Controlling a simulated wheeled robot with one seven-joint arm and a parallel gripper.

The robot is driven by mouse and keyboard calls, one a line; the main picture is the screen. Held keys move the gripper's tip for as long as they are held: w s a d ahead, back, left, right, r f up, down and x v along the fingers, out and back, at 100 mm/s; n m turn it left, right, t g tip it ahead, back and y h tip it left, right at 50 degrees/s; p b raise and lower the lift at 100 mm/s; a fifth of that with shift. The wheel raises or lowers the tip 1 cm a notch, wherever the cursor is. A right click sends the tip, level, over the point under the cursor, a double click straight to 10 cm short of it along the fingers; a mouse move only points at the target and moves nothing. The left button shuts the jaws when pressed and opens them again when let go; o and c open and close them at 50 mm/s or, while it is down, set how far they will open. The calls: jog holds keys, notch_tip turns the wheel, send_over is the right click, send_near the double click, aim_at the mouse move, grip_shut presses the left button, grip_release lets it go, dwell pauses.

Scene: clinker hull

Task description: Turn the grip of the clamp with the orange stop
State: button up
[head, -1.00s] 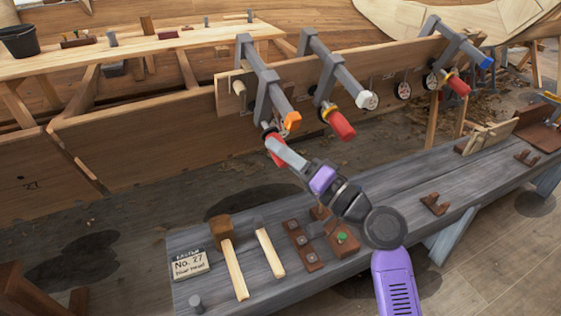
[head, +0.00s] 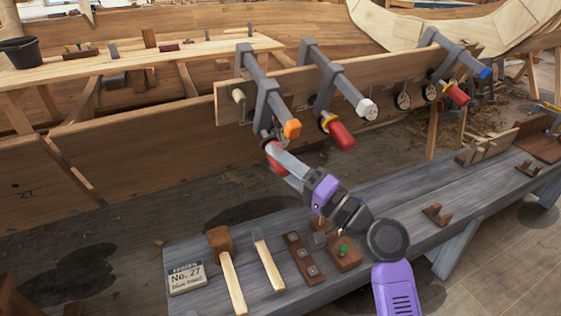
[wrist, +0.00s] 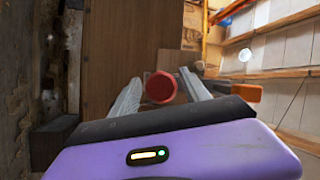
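The clamp with the orange stop (head: 292,129) is the leftmost of three grey bar clamps on the plank. Its red grip (head: 277,168) hangs at the lower end of its screw, partly hidden by my fingers. My gripper (head: 282,158) is at this grip, with a pale finger in front of it. In the wrist view the round red end of the grip (wrist: 160,88) lies between my two fingers. The fingers (wrist: 161,84) stand apart, with a narrow gap showing on each side of the grip. The orange stop (wrist: 247,92) shows to the right.
The middle clamp has a white stop (head: 367,108) and the right one a blue stop (head: 486,74); both have red grips. Below, a grey bench (head: 400,200) carries a mallet (head: 227,262), a No. 27 sign (head: 186,278) and wooden blocks.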

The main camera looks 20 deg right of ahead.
aim_at(288, 174)
jog(key=shift+s, duration=0.1)
jog(key=v, duration=0.7)
jog(key=shift+s+d, duration=0.15)
jog(key=shift+s, duration=0.1)
jog(key=shift+f, duration=0.1)
dwell(1.2)
jog(key=n+h+p, duration=0.2)
jog(key=p, duration=0.2)
jog(key=a+n+h+p, duration=0.1)
jog(key=n+h+p, duration=0.1)
jog(key=p, duration=0.3)
jog(key=a+n+g+h+p, duration=0.1)
jog(key=n+h+p, duration=0.1)
jog(key=p, duration=0.3)
jog(key=shift+w+a+r+h, duration=0.1)
jog(key=shift+r+h, duration=0.2)
jog(key=shift+h, duration=0.2)
jog(key=shift+w+a+r+n+p, duration=0.3)
jog(key=shift+w+p, duration=0.25)
jog(key=shift+w, duration=0.8)
jog(key=shift+w+a+r+n+p, duration=0.15)
jog(key=shift+w+n+p, duration=0.35)
jog(key=shift+w, duration=0.85)
jog(key=shift+w+a+r+n+p, duration=0.15)
jog(key=shift+w+a+n+p, duration=0.3)
jog(key=shift+w, duration=0.95)
